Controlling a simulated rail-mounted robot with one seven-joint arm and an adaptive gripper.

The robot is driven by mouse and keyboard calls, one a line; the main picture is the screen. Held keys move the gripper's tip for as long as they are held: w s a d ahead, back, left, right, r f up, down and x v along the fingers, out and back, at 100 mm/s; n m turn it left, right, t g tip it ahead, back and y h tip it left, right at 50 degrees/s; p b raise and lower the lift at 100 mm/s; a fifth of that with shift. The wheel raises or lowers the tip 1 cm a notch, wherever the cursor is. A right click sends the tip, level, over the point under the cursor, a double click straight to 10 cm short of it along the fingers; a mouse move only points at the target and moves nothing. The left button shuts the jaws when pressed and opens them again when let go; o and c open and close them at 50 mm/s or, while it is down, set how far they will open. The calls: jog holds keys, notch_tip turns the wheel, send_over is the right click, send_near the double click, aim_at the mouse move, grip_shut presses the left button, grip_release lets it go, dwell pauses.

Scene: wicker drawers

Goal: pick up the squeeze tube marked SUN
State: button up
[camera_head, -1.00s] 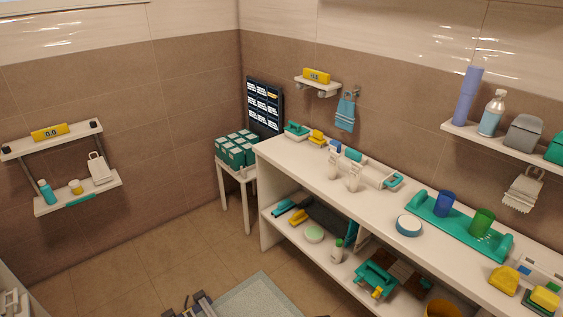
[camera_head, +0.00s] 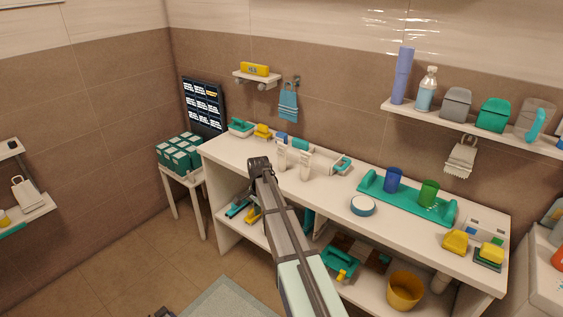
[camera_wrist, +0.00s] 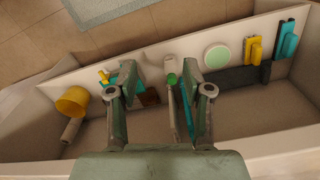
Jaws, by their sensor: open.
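Two upright white tubes stand close together on the countertop in the head view, a left tube (camera_head: 281,155) and a right tube (camera_head: 305,163). Their print is too small to read, so I cannot tell which one is marked SUN. My gripper (camera_wrist: 160,76) is open in the wrist view, its two fingers apart with nothing held between them. Beyond the fingers is the lower shelf, where a white container with a green cap (camera_wrist: 171,79) shows between them.
The countertop (camera_head: 330,187) carries a green tray (camera_head: 398,200), a round blue-rimmed container (camera_head: 362,205) and sponges. The lower shelf holds a yellow bucket (camera_wrist: 73,100), a pale green disc (camera_wrist: 216,56) and brushes (camera_wrist: 255,45). A side table with green boxes (camera_head: 179,152) stands left.

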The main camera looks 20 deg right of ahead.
jog(key=w+d+r+m, duration=0.4)
jog(key=w+r, duration=0.2)
jog(key=r, duration=0.2)
jog(key=w+d+r+m, duration=0.4)
jog(key=w+d+r, duration=0.1)
jog(key=w+r, duration=0.25)
notch_tip(320, 180, up, 16)
jog(key=m, duration=0.8)
send_over(282, 146)
jog(key=f+p, duration=0.1)
jog(key=f, duration=0.3)
jog(key=f+p, duration=0.1)
jog(key=f, duration=0.3)
jog(key=f+p, duration=0.1)
jog(key=f, duration=0.3)
jog(key=shift+w+d+p, duration=0.2)
jog(key=shift+d+p, duration=0.05)
jog(key=shift+p, duration=0.05)
jog(key=shift+w+a+f+p, duration=0.1)
jog(key=shift+f+p, duration=1.1)
jog(key=shift+f, duration=1.45)
grip_shut()
